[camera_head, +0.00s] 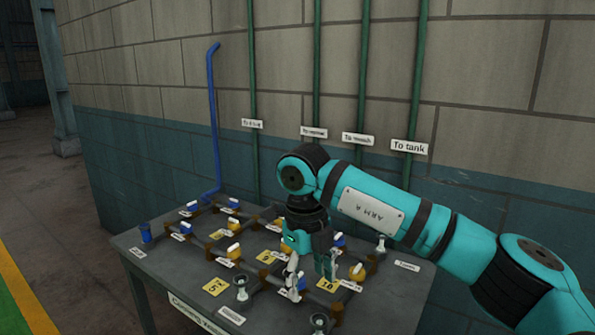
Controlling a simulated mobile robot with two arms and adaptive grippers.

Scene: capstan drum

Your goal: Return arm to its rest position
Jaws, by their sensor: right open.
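My left gripper is not in view.
The table carries brown pipes, blue valves (147,232), yellow valves with white handles (234,252), yellow number tags (215,287) and metal fittings (242,288). Green pipes (317,90) and a blue pipe (212,120) run up the block wall behind. Open floor lies left.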

